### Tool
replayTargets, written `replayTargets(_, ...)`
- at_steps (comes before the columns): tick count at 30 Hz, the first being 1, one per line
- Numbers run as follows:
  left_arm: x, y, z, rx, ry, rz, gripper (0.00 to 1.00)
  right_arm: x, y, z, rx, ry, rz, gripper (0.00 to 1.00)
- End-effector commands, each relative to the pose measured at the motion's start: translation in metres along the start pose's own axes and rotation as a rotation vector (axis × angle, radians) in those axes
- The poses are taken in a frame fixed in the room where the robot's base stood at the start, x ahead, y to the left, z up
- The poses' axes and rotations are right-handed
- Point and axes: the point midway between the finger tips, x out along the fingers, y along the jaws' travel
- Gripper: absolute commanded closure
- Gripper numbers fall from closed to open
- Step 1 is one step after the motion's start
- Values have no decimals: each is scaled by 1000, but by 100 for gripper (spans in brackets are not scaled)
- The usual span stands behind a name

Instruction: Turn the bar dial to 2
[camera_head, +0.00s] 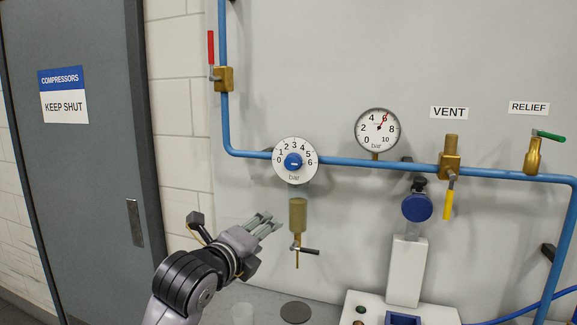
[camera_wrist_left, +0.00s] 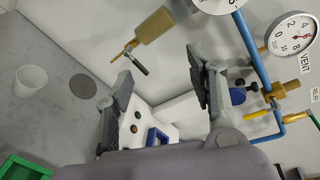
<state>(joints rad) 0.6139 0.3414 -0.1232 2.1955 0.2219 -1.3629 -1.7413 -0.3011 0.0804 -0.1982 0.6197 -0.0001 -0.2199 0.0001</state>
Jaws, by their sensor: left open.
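The bar dial (camera_head: 294,161) is a round white plate marked 0 to 6 on the blue pipe, with a blue knob (camera_head: 293,162) at its centre. A short white mark shows on the knob; I cannot tell exactly which number it points to. Only the dial's lower edge shows at the top of the left wrist view (camera_wrist_left: 216,4). My left gripper (camera_head: 268,224) is open and empty, below and left of the dial, apart from it. Its two spread fingers show in the left wrist view (camera_wrist_left: 162,72). My right gripper is not in view.
The pressure gauge (camera_head: 378,130) has its red needle near 6. A brass filter bowl (camera_head: 298,215) with a black-handled drain hangs below the dial, close to my left gripper. VENT (camera_head: 450,157) and RELIEF (camera_head: 533,155) valves are on the right. A cup (camera_head: 242,313) stands on the bench.

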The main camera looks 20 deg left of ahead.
Motion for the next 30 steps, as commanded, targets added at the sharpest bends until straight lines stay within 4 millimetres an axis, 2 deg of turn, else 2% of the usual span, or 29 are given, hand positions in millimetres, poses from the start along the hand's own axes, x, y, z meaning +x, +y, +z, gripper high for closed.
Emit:
replayTargets(1, -4, -29, 17, 89, -29, -51, 49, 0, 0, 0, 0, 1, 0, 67)
replayTargets(3, -10, -56, 32, 192, -58, -98, 49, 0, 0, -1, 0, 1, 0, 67)
replayTargets(7, -18, -85, 49, 309, -97, -146, 49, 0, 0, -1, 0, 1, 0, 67)
replayTargets(11, -16, -94, 53, 340, -106, -158, 49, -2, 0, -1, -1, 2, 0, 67)
replayTargets(14, -5, -96, 54, 338, -104, -157, 49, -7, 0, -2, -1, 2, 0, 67)
replayTargets(30, 101, -115, 62, 335, -103, -154, 49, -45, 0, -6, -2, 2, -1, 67)
